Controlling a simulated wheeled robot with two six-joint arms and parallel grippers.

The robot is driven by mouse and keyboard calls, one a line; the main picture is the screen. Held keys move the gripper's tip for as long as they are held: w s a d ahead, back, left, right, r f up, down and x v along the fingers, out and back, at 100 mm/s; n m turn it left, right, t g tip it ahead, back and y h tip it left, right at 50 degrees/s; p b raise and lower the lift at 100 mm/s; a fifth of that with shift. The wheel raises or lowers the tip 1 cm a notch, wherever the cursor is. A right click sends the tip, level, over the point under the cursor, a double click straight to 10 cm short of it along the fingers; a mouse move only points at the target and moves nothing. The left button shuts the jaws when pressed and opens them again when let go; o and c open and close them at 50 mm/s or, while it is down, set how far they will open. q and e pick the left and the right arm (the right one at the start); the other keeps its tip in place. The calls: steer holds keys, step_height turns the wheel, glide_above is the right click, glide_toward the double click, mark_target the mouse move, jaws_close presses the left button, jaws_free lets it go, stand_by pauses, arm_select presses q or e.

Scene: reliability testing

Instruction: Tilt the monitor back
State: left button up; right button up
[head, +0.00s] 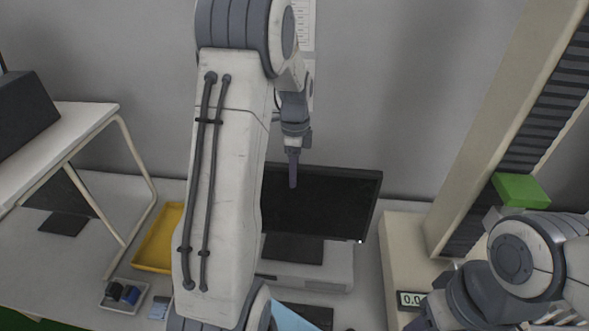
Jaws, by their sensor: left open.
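The monitor (335,205) is a black flat screen on a dark stand, standing on a light grey flat box behind my left arm. Its left part is hidden by my arm. My left gripper (293,170) points down and overlaps the upper left part of the screen in the head view. Its fingers are seen edge-on as one dark strip, and it holds nothing that I can see. Whether it touches the screen cannot be told. My right arm is at the lower right, and the jaws at its end cannot be made out at the bottom edge.
A yellow tray (158,240) and a small tray with dark items (124,294) lie left of my arm. A white side table (70,130) stands further left. A beige instrument with a column (405,255) and a green block (520,188) are at the right.

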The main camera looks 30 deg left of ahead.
arm_select(q)
jaws_close()
stand_by(1.4)
